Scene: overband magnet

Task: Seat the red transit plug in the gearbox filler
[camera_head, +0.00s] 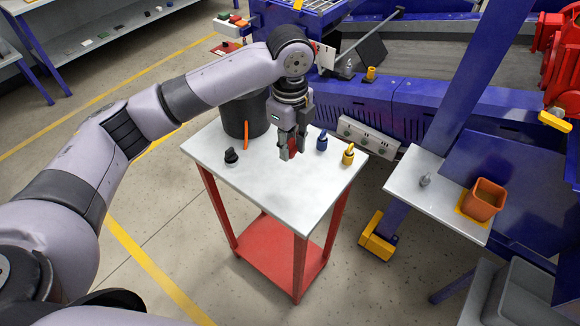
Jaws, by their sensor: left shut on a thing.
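My left gripper (290,152) is over the small white-topped table and points down. It is shut on the red plug (294,149), which shows only in part between the fingers. I cannot tell whether the plug touches the table top. I cannot make out the gearbox filler for certain; red machinery (565,55) stands at the right edge. My right gripper is not in view.
The table (270,180) also holds a dark cylindrical bin (240,122), a black knob-shaped piece (231,156), a blue piece (322,141) and a yellow piece (348,154). A side shelf (425,205) carries an orange pot (484,199). Blue machine framing stands behind.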

